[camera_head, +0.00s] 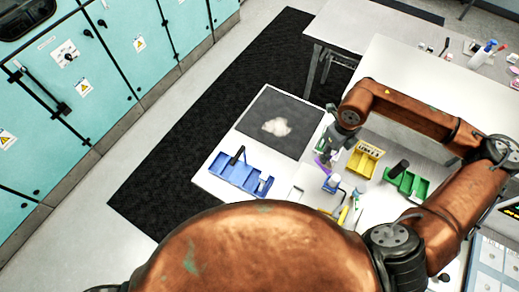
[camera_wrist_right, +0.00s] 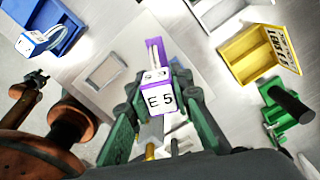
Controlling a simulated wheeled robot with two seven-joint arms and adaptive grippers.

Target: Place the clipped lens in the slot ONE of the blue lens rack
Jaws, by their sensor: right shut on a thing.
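My right gripper (camera_head: 328,154) is shut on a white clip marked "E 5" with a purple piece, the clipped lens (camera_wrist_right: 160,102). In the wrist view its green fingers (camera_wrist_right: 155,92) flank the clip, and the purple end points away from the palm. The lens shows as a purple sliver in the head view (camera_head: 319,163). The blue lens rack (camera_head: 225,172) lies on the table to the left of the gripper; part of it shows at the top left of the wrist view (camera_wrist_right: 70,35). Slot numbers cannot be read.
A black piece (camera_head: 237,156) and a white-and-blue piece (camera_head: 265,185) stand in the blue rack. A yellow bin (camera_head: 365,160) and a green rack (camera_head: 408,183) lie to the right. A dark mat (camera_head: 270,108) with a whitish heap lies behind.

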